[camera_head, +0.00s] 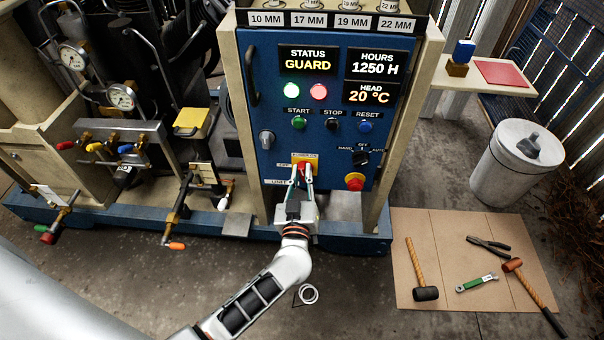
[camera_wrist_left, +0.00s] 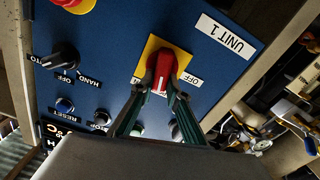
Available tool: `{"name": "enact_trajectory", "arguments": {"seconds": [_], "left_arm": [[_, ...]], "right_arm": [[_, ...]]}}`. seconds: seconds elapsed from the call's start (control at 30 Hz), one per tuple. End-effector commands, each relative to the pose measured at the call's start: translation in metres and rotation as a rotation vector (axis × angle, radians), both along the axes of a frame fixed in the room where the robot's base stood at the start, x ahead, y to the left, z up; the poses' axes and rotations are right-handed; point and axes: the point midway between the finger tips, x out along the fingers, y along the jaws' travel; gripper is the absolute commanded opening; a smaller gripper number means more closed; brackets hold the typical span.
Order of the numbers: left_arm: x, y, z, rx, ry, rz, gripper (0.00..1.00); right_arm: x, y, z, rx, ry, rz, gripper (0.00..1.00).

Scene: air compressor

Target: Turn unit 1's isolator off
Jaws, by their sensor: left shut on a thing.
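Unit 1's isolator is a red rotary handle (camera_wrist_left: 161,72) on a yellow plate (camera_wrist_left: 183,57), low on the blue control panel (camera_head: 325,135). A UNIT 1 label (camera_wrist_left: 226,36) and an OFF mark (camera_wrist_left: 195,82) are beside it in the left wrist view. My left gripper (camera_wrist_left: 159,88) is shut on the red handle, one finger on each side of it. In the head view the gripper (camera_head: 302,180) reaches up to the handle from below and partly hides it. The handle's exact angle is hard to tell. My right gripper is not in view.
Near the isolator are a red emergency stop button (camera_head: 355,181), a black selector switch (camera_head: 361,158) and START, STOP and RESET buttons. Gauges and valves stand at the left. A mat (camera_head: 440,225) with tools lies on the floor at the right.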

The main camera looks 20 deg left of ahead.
Motion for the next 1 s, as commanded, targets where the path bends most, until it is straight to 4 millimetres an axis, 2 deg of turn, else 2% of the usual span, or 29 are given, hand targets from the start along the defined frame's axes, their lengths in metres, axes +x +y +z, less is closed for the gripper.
{"name": "enact_trajectory", "arguments": {"seconds": [1.0], "left_arm": [[-0.005, 0.01, -0.014, -0.921, -0.258, 0.0, 0.0]], "right_arm": [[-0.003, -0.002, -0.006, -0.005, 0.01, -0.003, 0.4]]}}
